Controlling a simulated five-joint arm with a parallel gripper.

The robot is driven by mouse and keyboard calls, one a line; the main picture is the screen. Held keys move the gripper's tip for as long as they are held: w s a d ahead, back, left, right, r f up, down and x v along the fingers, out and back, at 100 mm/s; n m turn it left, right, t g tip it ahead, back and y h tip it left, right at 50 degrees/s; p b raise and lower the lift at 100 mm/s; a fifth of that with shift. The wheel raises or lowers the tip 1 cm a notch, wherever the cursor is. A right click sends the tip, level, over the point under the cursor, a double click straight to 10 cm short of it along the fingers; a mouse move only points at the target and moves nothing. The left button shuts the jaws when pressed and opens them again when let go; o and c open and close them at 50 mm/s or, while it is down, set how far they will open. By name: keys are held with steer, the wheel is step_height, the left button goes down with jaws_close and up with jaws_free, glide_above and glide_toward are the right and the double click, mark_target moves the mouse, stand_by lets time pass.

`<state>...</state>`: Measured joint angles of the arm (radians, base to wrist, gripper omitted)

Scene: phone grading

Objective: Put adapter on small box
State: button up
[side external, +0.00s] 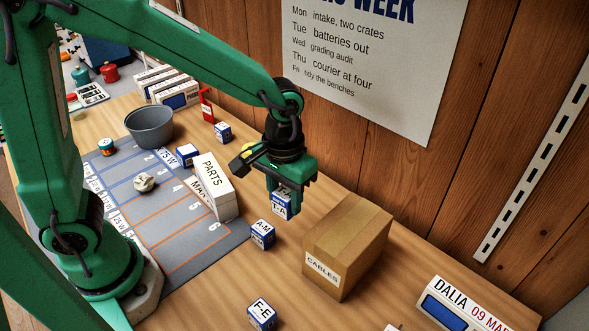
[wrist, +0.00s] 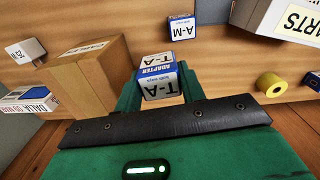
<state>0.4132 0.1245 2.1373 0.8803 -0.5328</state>
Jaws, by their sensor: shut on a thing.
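The adapter is a blue and white cube marked T-A (side external: 282,205); it also shows in the wrist view (wrist: 158,80), with the word ADAPTER on its blue side. My gripper (side external: 291,184) points down and is shut on it, holding it apparently above the table. A brown cardboard box marked CABLES (side external: 350,235) stands to its right; it shows at the left in the wrist view (wrist: 85,75). A white box marked PARTS (side external: 218,185) stands to its left on the mat. The frames do not show which box counts as the small one.
An A-M cube (side external: 262,235) stands close to the held cube, and an F-E cube (side external: 262,314) stands nearer the front. A DALIA box (side external: 462,305) is at the front right. Clear table lies between the F-E cube and the CABLES box.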

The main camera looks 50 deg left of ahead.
steer(key=w+a+r+n, duration=0.2)
steer(key=a+n, duration=0.2)
steer(key=a, duration=0.3)
steer(key=w+a+r+n, duration=0.1)
steer(key=w+a+n, duration=0.1)
steer(key=a+n, duration=0.45)
steer(key=n, duration=0.6)
glide_above(186, 150)
step_height(186, 150, down, 4)
steer(key=shift+a+f, duration=0.1)
steer(key=shift+f, duration=0.1)
steer(key=shift+f, duration=1.9)
steer(key=shift+f, duration=0.5)
steer(key=o, duration=1)
steer(key=shift+c, duration=0.2)
